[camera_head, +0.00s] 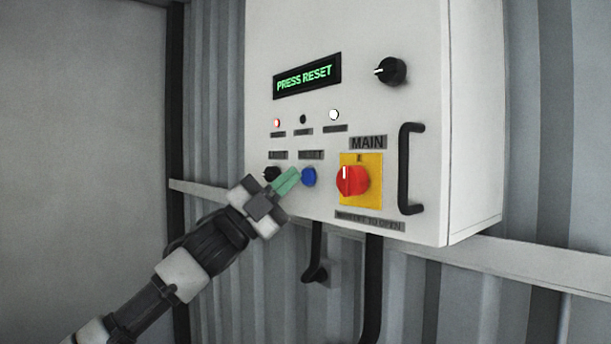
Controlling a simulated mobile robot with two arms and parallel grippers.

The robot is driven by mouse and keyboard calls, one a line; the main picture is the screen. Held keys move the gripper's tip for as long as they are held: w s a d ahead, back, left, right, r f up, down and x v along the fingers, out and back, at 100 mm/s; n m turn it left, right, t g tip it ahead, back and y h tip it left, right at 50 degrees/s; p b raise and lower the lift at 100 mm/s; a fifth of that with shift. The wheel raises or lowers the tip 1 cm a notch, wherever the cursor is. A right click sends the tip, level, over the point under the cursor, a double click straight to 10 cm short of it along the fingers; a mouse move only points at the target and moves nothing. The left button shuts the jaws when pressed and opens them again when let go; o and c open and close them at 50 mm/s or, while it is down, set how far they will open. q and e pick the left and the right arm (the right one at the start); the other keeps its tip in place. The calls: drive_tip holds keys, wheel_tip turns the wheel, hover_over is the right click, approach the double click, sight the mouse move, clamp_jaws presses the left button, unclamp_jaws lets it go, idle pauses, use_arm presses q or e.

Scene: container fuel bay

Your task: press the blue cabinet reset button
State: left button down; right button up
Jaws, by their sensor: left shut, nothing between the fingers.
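The blue reset button (309,177) sits on the front of the white cabinet (425,60), under a small label reading RESET. My left gripper (294,174) is shut and empty, with its green fingertips just left of the blue button. In this view the tips look very close to the button, but I cannot tell whether they touch it. The cabinet's display (307,76) reads PRESS RESET in green. My right gripper is not in view.
A black button (271,173) is left of my fingers, partly hidden. A red MAIN switch (353,180) on a yellow plate and a black handle (405,170) stick out to the right. A black knob (391,70) is higher up. Black conduits hang below.

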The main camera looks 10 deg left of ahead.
use_arm(q)
drive_tip(key=shift+w+d, duration=0.1)
drive_tip(key=shift+w+d, duration=0.2)
drive_tip(key=shift+w, duration=0.05)
drive_tip(key=shift+w+d+p, duration=0.2)
drive_tip(key=shift+w+p, duration=0.1)
drive_tip(key=shift+p, duration=0.35)
idle(0.4)
drive_tip(key=shift+s, duration=0.1)
idle(0.3)
drive_tip(key=shift+s+a, duration=0.5)
drive_tip(key=shift+s+f+b, duration=0.1)
drive_tip(key=shift+b, duration=0.2)
drive_tip(key=shift+s+a+b, duration=0.3)
drive_tip(key=shift+s+a, duration=0.45)
drive_tip(key=shift+s, duration=0.2)
drive_tip(key=shift+s+a+b, duration=0.25)
drive_tip(key=shift+s+a, duration=0.5)
drive_tip(key=shift+s, duration=0.2)
